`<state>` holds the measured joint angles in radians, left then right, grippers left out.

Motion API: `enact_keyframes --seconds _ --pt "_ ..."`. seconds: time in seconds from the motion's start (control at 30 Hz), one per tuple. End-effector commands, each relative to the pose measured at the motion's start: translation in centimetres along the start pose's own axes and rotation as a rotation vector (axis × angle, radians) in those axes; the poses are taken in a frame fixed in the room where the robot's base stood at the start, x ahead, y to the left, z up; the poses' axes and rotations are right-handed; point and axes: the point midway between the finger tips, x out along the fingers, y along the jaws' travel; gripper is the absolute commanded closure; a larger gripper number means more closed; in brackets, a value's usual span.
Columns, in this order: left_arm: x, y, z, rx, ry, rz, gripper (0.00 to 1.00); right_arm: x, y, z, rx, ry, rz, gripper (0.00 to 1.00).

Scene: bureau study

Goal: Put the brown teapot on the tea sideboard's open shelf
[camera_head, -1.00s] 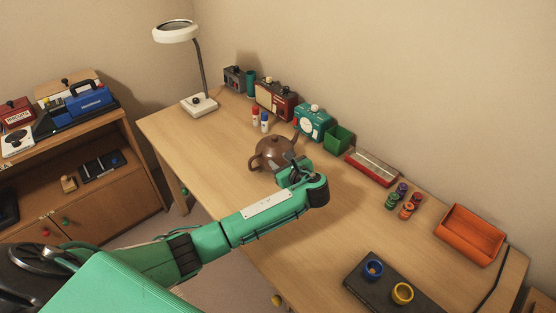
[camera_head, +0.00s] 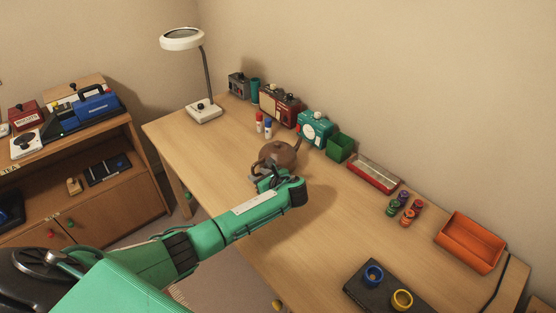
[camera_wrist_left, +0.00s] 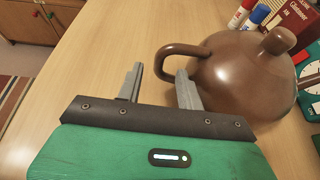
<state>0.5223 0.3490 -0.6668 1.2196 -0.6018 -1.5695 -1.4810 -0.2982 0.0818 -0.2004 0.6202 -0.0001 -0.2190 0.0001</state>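The brown teapot (camera_head: 280,154) stands upright on the desk, its lower front partly hidden by my left gripper in the head view. In the left wrist view the teapot (camera_wrist_left: 243,84) is at the right, with its loop handle pointing left. My left gripper (camera_head: 262,176) is at the handle side of the teapot. In the wrist view its two fingers (camera_wrist_left: 158,82) are apart and empty, with the right fingertip close to the handle. The tea sideboard (camera_head: 142,187) stands at the left, with an open shelf (camera_head: 125,178) above its doors. My right gripper is not in view.
The shelf holds a dark tray (camera_head: 107,170) and a small wooden item (camera_head: 74,185). The desk's left front is clear.

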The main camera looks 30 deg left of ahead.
Motion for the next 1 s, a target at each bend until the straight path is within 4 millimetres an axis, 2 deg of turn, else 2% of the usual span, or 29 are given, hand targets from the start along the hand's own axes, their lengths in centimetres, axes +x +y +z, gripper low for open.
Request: enact_keyframes --seconds 0.1,0.23,0.53,0.7,0.73,1.0 --pt "1.9 0.3 0.7 -0.001 -0.002 0.002 0.63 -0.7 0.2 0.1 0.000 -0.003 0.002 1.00" --pt "3.4 0.2 0.5 0.000 -0.001 0.000 0.63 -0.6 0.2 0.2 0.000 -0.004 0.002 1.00" --pt "3.8 0.2 0.4 -0.001 0.000 -0.001 0.63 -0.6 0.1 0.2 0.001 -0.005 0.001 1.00" --pt "3.8 0.2 0.4 -0.001 0.000 -0.001 0.96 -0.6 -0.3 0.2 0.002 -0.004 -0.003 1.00" --pt "3.8 0.2 0.4 -0.001 0.000 -0.001 1.00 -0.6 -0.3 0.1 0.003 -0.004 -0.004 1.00" --pt "3.7 0.2 0.5 -0.002 -0.002 -0.002 1.00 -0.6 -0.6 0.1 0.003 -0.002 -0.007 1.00"
